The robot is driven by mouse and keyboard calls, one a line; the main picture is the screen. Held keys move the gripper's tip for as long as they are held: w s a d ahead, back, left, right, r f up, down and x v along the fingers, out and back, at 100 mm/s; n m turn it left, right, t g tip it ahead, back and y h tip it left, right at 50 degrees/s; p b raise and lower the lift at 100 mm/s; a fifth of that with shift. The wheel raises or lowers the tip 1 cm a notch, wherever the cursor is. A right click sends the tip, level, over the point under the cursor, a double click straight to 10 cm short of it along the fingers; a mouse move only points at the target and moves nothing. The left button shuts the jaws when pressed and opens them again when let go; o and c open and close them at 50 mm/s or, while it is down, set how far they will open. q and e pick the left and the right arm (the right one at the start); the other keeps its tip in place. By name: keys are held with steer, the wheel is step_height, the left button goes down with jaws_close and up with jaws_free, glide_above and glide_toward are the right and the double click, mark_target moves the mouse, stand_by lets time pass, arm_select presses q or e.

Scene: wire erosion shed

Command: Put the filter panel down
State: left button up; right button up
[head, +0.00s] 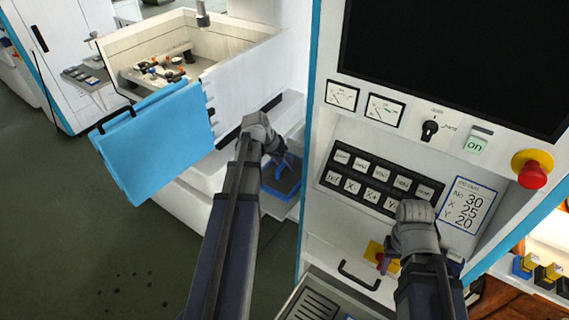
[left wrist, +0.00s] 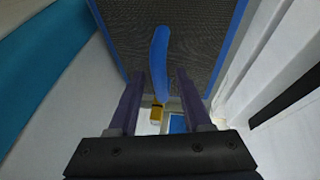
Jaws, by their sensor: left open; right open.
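The filter panel (left wrist: 112,28) is a dark mesh with a blue frame, and it fills the top of the left wrist view. Its curved blue handle (left wrist: 160,55) runs between the two fingers of my left gripper (left wrist: 161,78), which are apart with a gap on each side. In the head view the filter panel (head: 281,183) lies in a recess at the machine's side, partly hidden by my left gripper (head: 276,153). My right gripper (head: 384,262) is open in front of the control cabinet, by a small yellow plate with a red part (head: 375,250), and its fingers are partly hidden.
A blue door (head: 155,145) hangs open at the tank (head: 190,58), left of my left arm. The control cabinet has a key panel (head: 380,182) and a red stop button (head: 532,174). A black handle (head: 358,276) sits below. Green floor at left is clear.

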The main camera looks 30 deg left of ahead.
arm_select(q)
steer(key=p+v, duration=1)
steer(key=v, duration=0.2)
